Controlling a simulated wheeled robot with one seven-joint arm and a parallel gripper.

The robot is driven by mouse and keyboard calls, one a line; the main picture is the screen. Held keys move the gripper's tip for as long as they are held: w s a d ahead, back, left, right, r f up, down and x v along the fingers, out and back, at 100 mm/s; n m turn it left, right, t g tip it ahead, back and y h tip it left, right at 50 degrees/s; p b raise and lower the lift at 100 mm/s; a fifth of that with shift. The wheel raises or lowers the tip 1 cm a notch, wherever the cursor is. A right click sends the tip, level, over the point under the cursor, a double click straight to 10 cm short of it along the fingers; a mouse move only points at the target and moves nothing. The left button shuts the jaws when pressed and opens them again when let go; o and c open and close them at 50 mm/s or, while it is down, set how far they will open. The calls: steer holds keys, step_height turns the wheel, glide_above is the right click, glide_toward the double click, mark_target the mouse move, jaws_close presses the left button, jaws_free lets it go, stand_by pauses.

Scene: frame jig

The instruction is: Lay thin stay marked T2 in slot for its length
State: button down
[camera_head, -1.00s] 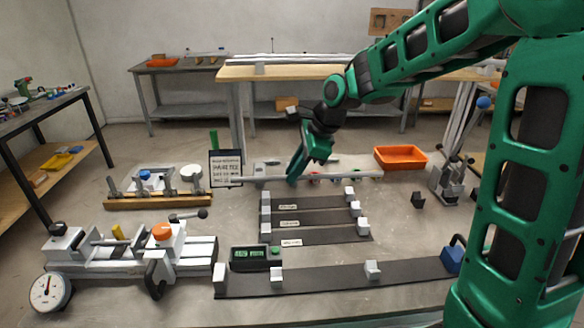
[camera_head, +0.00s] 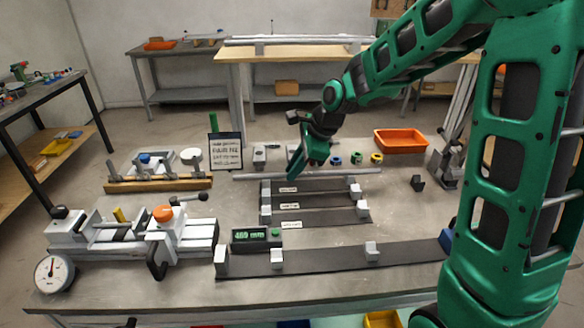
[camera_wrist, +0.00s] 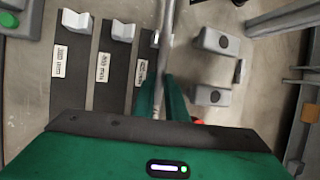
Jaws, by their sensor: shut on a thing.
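My gripper (camera_head: 295,174) is shut on a thin grey rod (camera_head: 345,172), held roughly level and running left to right. In the wrist view the rod (camera_wrist: 165,60) passes between the green fingers (camera_wrist: 163,98). No T2 mark is readable on it. Three dark slots lie in front of the rod in the head view: a far one (camera_head: 325,188), a middle one (camera_head: 325,202) and a near one (camera_head: 330,217). Each has pale end blocks and a small label too blurred to read. The rod is nearly parallel to them, beside the far slot; its height is unclear.
A longer dark strip with pale blocks (camera_head: 320,259) lies at the front, beside a green-lit display (camera_head: 255,238). A clamp fixture (camera_head: 130,235) stands left. Grey blocks (camera_wrist: 214,42) and coloured rings (camera_head: 356,157) stand behind the rod. An orange tray (camera_head: 401,140) is at the back right.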

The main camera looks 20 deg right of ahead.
steer(key=c, duration=1.7)
jaws_free()
steer(key=v, duration=1)
steer(key=shift+s+r, duration=0.1)
steer(key=shift+r, duration=0.25)
steer(key=shift+d, duration=0.1)
steer(key=s+d+f+n+g+h, duration=0.1)
steer(key=s+d+n, duration=0.3)
steer(key=s, duration=0.6)
steer(key=s+d+f+n+g+h, duration=0.1)
steer(key=s+d+f+n, duration=0.2)
steer(key=s+d, duration=0.5)
steer(key=s+d+f+n+g+h, duration=0.1)
steer(key=s+d+n, duration=0.5)
steer(key=s, duration=0.7)
steer(key=shift+s+f+g+h, duration=0.15)
steer(key=shift+f+g+h, duration=0.25)
steer(key=shift+f, duration=0.25)
